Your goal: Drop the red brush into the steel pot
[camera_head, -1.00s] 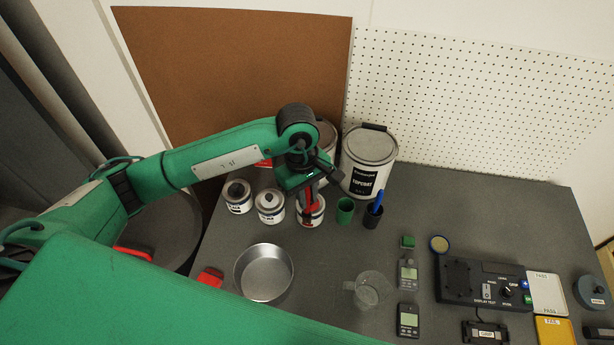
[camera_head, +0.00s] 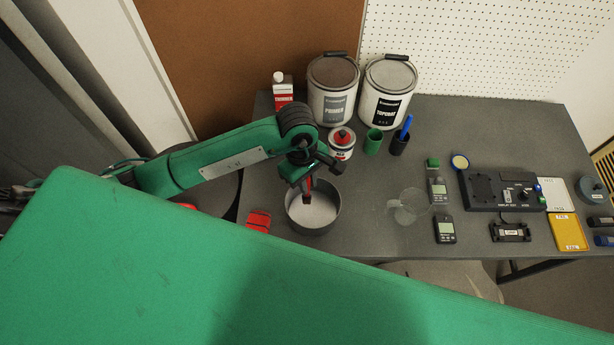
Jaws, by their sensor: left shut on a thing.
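The steel pot (camera_head: 333,221) is a round, open metal pan on the grey table, left of the middle. My left gripper (camera_head: 308,186) is over the pot and points down, shut on the red brush (camera_head: 307,190). The brush hangs upright over the pot's opening; I cannot tell how far its lower end reaches into the pot. My wrist hides part of the pot's back rim. My right gripper is out of view.
Behind the pot stand a small red-topped can (camera_head: 342,143), a green cup (camera_head: 373,142) and a dark cup with a blue tool (camera_head: 398,144). Large paint tins (camera_head: 332,102) stand further back. A clear beaker (camera_head: 408,207) is to the right, a red item (camera_head: 258,221) to the left.

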